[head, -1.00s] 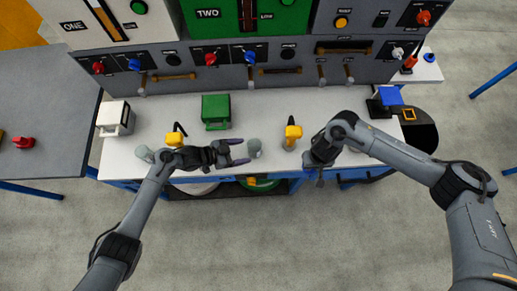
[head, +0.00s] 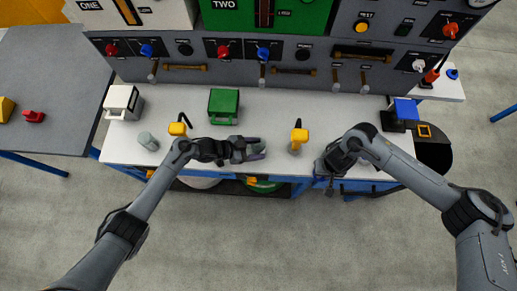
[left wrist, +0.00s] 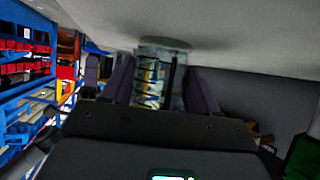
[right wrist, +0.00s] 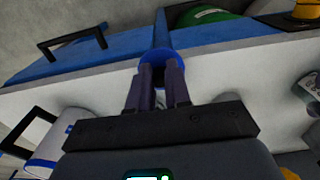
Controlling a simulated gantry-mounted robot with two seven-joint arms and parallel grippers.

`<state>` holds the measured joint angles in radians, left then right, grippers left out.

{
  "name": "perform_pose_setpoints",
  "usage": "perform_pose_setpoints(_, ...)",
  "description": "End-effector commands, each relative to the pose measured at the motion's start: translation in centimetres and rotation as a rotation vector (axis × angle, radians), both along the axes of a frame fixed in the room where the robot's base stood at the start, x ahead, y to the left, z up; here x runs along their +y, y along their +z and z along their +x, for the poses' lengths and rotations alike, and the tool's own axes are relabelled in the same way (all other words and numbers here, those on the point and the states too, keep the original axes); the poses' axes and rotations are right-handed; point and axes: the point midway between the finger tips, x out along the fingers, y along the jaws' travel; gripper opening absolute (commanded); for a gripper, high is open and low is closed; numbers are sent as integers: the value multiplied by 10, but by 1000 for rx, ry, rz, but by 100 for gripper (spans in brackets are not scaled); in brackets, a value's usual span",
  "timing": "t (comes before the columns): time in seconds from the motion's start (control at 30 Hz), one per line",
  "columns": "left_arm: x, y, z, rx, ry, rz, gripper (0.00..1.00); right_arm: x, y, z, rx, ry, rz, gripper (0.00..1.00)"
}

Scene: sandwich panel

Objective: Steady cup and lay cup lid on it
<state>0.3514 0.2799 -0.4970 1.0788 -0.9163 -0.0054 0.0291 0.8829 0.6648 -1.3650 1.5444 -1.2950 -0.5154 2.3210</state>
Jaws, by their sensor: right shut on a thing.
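The cup (left wrist: 158,75) is clear and grey; it stands between the two fingers of my left gripper (left wrist: 157,88) in the left wrist view. In the head view my left gripper (head: 256,149) is over the front of the bench and largely hides the cup. Its fingers are spread, one on each side of the cup; whether they touch it is unclear. My right gripper (right wrist: 160,75) is shut on a round blue lid (right wrist: 158,55), held at its fingertips near the bench's front edge. In the head view my right gripper (head: 324,172) is well to the right of the cup.
On the white bench (head: 345,118) stand a grey cylinder (head: 148,141), a white box (head: 123,103), a green box (head: 223,106) and yellow-topped tools (head: 299,136). The switch panel (head: 290,72) closes the back.

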Motion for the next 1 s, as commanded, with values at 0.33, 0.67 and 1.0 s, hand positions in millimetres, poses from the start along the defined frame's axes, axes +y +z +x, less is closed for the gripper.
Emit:
perform_pose_setpoints(0.33,0,0,0,0,0,0,49,4,1,2,-1,0,1,0)
perform_pose_setpoints(0.67,0,0,0,0,0,1,49,78,33,28,-7,1,3,0)
perform_pose_setpoints(1.0,0,0,0,0,0,1,49,186,95,62,-5,11,0,0)
